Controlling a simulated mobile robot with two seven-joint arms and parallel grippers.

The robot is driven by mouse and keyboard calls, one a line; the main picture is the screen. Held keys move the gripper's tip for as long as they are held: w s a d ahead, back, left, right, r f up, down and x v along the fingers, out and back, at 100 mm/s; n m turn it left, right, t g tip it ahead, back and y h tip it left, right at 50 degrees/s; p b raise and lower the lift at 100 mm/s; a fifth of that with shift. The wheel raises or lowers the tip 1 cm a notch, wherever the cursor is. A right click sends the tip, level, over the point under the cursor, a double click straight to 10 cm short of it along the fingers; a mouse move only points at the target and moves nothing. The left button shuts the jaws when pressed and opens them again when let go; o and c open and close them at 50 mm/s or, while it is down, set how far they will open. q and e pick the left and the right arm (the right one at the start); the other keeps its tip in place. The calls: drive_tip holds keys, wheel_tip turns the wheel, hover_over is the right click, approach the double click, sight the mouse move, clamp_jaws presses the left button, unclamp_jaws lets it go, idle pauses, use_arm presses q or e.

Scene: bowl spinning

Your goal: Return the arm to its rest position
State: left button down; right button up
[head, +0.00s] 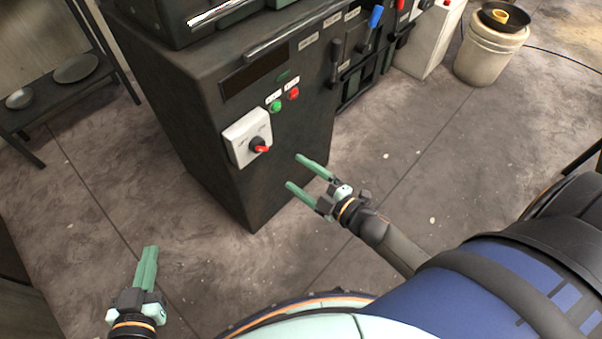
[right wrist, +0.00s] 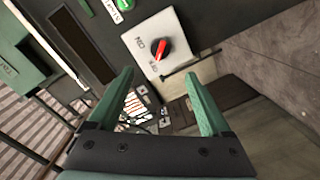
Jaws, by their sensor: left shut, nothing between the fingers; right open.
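My right gripper (head: 298,173) is open and empty, with its green fingers apart in front of the dark machine cabinet (head: 190,120). In the right wrist view the open fingers (right wrist: 160,90) frame empty space below a white switch plate (right wrist: 180,30) with a red knob (right wrist: 161,49). The same red knob (head: 261,149) shows on the cabinet's front in the head view. My left gripper (head: 150,250) is shut and empty, its fingers together over the floor at lower left.
Green and red buttons (head: 284,99) sit above the switch plate. A blue-handled lever (head: 375,17) is further right on the machine. A white bucket (head: 490,55) stands at upper right. A dark shelf (head: 60,100) with round plates is at left. Floor (head: 440,150) beside the machine is clear.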

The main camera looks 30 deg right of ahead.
idle(0.5)
use_arm(q)
drive_tip(key=s+a+r+n+g+y+p, duration=0.1)
drive_tip(key=s+r+g+p, duration=0.3)
drive_tip(key=p, duration=1.7)
drive_tip(key=shift+s+a+r+n+y, duration=0.3)
drive_tip(key=shift+s+a+r, duration=0.45)
drive_tip(key=shift+s, duration=0.9)
use_arm(e)
drive_tip(key=s+a+r+m+g+h, duration=0.3)
drive_tip(key=s+r+m+g, duration=0.3)
drive_tip(key=s+r+m, duration=0.6)
drive_tip(key=shift+s+m+g, duration=0.3)
drive_tip(key=shift+s+m, duration=0.4)
drive_tip(key=shift+s, duration=0.25)
use_arm(q)
drive_tip(key=shift+d+r, duration=0.15)
drive_tip(key=shift+d, duration=0.05)
use_arm(e)
drive_tip(key=shift+a, duration=0.1)
